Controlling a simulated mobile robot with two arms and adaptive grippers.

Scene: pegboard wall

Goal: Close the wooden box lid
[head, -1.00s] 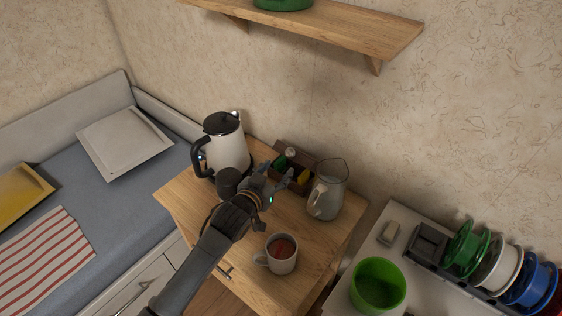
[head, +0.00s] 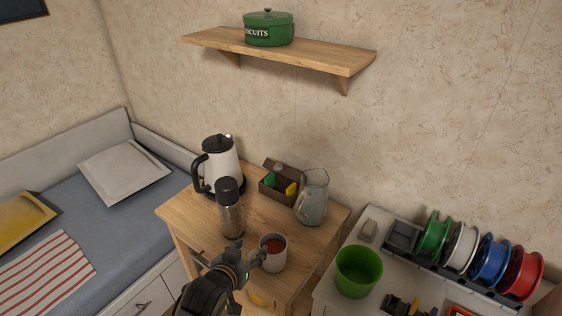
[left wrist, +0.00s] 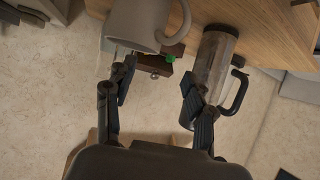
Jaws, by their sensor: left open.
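The dark wooden box (head: 267,187) stands on the wooden table near the wall, between the kettle and the glass pitcher. Its lid (head: 291,172), with a small round knob, is raised at the back, and green and yellow items show inside. The lid knob (left wrist: 154,76) and part of the box also show beyond the fingers in the left wrist view. My left gripper (head: 250,254) is open and empty at the table's near side, beside the mug and well short of the box. My right gripper is not in view.
The flask (head: 230,212) and white kettle (head: 222,163) stand left of the box. The pitcher (head: 312,198) is close on its right. The mug (head: 273,260) is near the front. A shelf (head: 300,56) with a green tin hangs above. A green bucket (head: 358,272) stands right.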

